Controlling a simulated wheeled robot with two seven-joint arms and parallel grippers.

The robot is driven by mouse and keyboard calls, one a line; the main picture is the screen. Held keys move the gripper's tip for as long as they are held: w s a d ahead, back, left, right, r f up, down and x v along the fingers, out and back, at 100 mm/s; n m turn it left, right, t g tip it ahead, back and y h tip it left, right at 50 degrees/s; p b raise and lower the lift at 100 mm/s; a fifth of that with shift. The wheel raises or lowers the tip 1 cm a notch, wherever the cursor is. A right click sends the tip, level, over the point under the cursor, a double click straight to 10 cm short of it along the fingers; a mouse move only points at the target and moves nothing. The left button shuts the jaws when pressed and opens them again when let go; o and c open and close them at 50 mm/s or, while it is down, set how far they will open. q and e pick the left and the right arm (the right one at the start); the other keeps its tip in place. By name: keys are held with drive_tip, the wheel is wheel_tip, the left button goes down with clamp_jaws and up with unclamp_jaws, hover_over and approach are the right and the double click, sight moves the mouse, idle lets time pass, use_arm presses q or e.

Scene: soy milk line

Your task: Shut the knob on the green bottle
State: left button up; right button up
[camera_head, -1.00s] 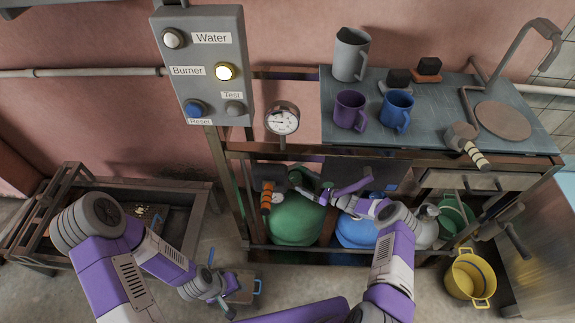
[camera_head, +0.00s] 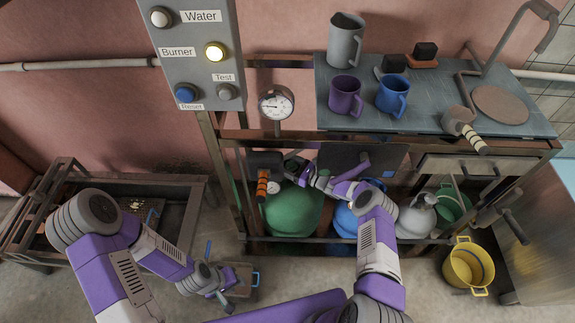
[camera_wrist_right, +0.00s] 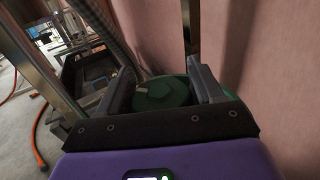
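The green bottle (camera_head: 296,212) stands on the floor under the worktable, beside a blue one (camera_head: 346,222). My right gripper (camera_head: 293,168) is at the top of the green bottle, small and partly hidden in the head view. In the right wrist view its two fingers are apart, and the round green top (camera_wrist_right: 163,92) shows between them. I cannot tell whether either finger touches it or which way the knob is turned. My left gripper (camera_head: 227,288) is low on the left, far from the bottle, by a small box on the floor; its finger opening is unclear.
An orange-handled part (camera_head: 262,186) hangs just left of the green bottle. The table frame's lower bar (camera_head: 400,241) crosses in front of the bottles. A grey container (camera_head: 417,220) and yellow bucket (camera_head: 468,268) stand right. Mugs, including a purple one (camera_head: 346,96), are on the tabletop.

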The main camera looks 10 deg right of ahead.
drive_tip(key=c, duration=0.7)
drive_tip(key=shift+r+m+t+h+p, duration=0.15)
drive_tip(key=shift+m+t+h+p, duration=0.3)
drive_tip(key=shift+p, duration=0.25)
drive_tip(key=m+t+h+p, duration=0.1)
drive_tip(key=h+p, duration=0.1)
drive_tip(key=m+t+h+p, duration=0.1)
drive_tip(key=p, duration=0.1)
drive_tip(key=m+t+h+p, duration=0.1)
drive_tip(key=m+h+p, duration=0.1)
drive_tip(key=shift+w+d+h, duration=0.15)
drive_tip(key=shift+d+h, duration=0.1)
drive_tip(key=shift+h, duration=0.1)
drive_tip(key=shift+w+d+m+t+h+p, duration=0.1)
drive_tip(key=shift+m+t+h+p, duration=0.1)
drive_tip(key=shift+m+h+p, duration=0.45)
drive_tip(key=shift+s+d+m+t+h+p, duration=0.1)
drive_tip(key=shift+m+t+h+p, duration=0.2)
drive_tip(key=shift+h+p, duration=0.35)
drive_tip(key=shift+w+d+m+t+h+p, duration=0.15)
drive_tip(key=shift+m+h+p, duration=0.35)
drive_tip(key=shift+h, duration=0.4)
drive_tip(key=o, duration=1)
